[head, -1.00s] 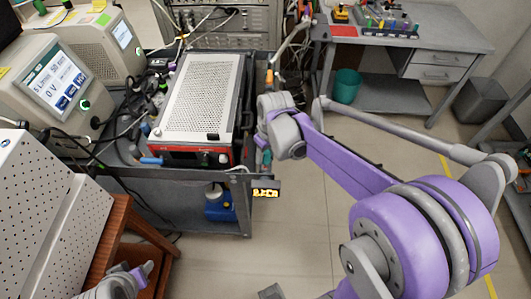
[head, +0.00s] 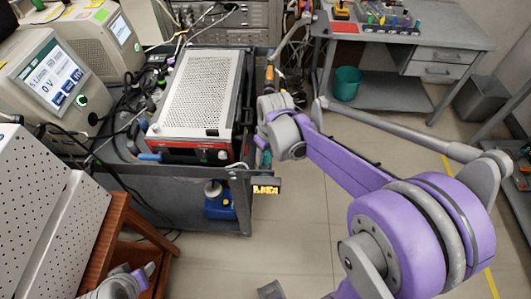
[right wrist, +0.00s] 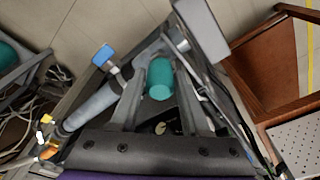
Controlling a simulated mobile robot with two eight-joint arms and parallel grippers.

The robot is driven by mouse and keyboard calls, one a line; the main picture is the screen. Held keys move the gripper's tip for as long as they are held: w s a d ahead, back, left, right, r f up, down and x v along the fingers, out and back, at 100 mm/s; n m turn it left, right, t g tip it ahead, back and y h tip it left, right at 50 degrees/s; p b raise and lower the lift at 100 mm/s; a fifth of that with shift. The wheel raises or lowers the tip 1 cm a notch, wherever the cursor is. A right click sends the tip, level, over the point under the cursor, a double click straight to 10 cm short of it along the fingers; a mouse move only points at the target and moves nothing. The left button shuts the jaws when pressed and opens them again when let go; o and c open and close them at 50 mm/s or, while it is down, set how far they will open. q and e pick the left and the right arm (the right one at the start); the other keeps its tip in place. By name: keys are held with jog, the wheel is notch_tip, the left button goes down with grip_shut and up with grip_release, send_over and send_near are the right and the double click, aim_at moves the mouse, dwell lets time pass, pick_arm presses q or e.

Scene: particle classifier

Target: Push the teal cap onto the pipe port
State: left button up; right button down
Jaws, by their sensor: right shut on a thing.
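The teal cap (right wrist: 160,78) is a short rounded cylinder between the fingers of my right gripper (right wrist: 155,80) in the right wrist view. The gripper is shut on it. In the head view my right gripper (head: 264,150) is beside the right side of the cart, and a little of the teal cap (head: 266,158) shows below the wrist. A grey pipe (right wrist: 92,107) with a blue handle (right wrist: 104,55) runs beside the fingers. I cannot tell which opening is the port, or whether the cap touches it. My left gripper (head: 145,272) is low at the left, partly cut off.
The cart (head: 190,185) carries a perforated metal box (head: 200,85), cables and hoses close to my right gripper. Instruments (head: 55,85) stand at the left. A wooden stand (head: 112,240) is at lower left. The floor right of the cart is open.

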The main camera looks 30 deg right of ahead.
jog(key=shift+f+b, duration=0.35)
jog(key=shift+f, duration=0.25)
jog(key=shift+c, duration=1.5)
grip_release()
jog(key=shift+r, duration=0.1)
notch_tip(320, 180, up, 10)
jog(key=s+p, duration=0.1)
jog(key=shift+s+d+r, duration=0.2)
jog(key=shift+s+r, duration=0.05)
jog(key=s+a+f+m+t, duration=0.1)
jog(key=s+a+f, duration=0.2)
jog(key=s, duration=0.4)
jog(key=s+a+f+m+t+p, duration=0.1)
jog(key=s+a+f+t, duration=0.1)
jog(key=s, duration=0.5)
jog(key=shift+a+f+m+t, duration=0.35)
jog(key=shift+a+f, duration=0.2)
jog(key=shift+a, duration=0.55)
